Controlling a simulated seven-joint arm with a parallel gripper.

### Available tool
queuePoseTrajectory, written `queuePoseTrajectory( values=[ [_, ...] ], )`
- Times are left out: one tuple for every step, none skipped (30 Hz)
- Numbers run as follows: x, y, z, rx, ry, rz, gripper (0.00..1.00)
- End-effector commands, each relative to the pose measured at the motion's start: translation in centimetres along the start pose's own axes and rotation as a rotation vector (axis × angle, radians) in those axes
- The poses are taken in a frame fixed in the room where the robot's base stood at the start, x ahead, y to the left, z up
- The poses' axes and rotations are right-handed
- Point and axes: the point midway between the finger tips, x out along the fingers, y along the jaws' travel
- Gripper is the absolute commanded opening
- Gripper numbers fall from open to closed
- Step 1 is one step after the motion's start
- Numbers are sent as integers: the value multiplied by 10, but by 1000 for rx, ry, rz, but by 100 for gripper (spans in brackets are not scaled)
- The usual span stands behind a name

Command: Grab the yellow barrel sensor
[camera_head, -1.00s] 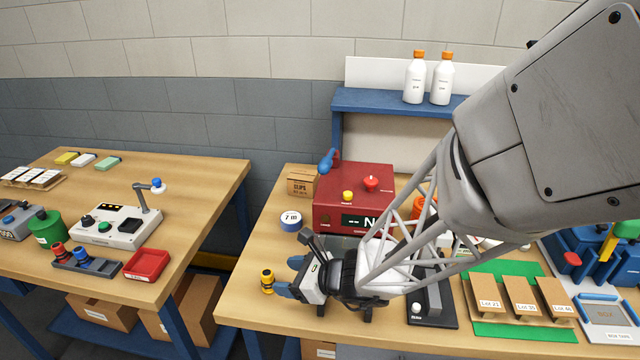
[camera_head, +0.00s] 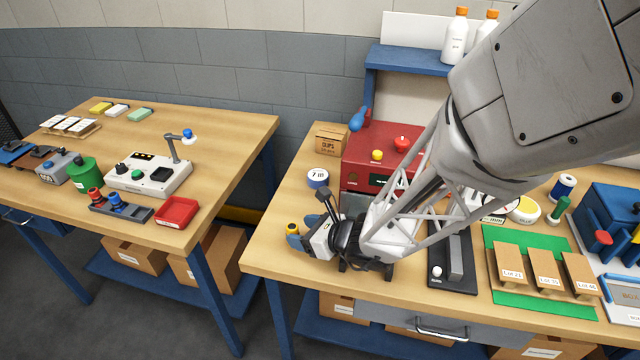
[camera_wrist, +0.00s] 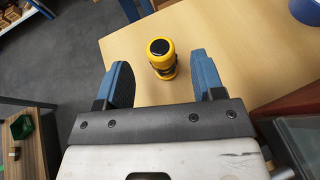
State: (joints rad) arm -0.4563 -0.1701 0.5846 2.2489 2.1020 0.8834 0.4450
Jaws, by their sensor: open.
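The yellow barrel sensor (camera_wrist: 162,58) is yellow with black bands and a black top, and stands upright on the wooden table. In the wrist view it lies between the lines of my two blue fingers, a little past their tips. My gripper (camera_wrist: 160,75) is open and empty. In the head view my gripper (camera_head: 300,242) is low over the left part of the right table, and only the top of the sensor (camera_head: 292,229) shows above the fingers.
A blue-and-white tape roll (camera_head: 318,178) and a cardboard clips box (camera_head: 331,139) stand behind the gripper. A red machine (camera_head: 372,165) is just to the right. The table's left edge is close to the sensor, with a gap to the left table (camera_head: 215,150).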

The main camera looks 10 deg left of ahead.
Motion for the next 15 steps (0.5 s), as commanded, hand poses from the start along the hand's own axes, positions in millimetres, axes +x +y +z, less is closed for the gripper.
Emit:
queuePoseTrajectory(
  values=[
    [3,0,0,0,0,1,62],
    [4,0,0,0,0,0,62],
    [4,0,0,0,0,0,62],
    [5,0,0,0,0,0,62],
    [5,0,0,0,0,-1,62],
    [5,0,0,0,0,-1,62],
    [4,0,0,0,0,-1,62],
    [4,0,0,0,0,-1,62],
    [4,0,0,0,0,-1,62],
    [4,0,0,-1,0,-1,62],
    [4,0,0,0,0,-1,62],
    [5,0,0,-1,0,-1,62],
    [5,0,0,-1,0,0,62],
    [6,0,0,-1,0,0,62],
    [6,0,0,-1,0,0,62]
  ],
)
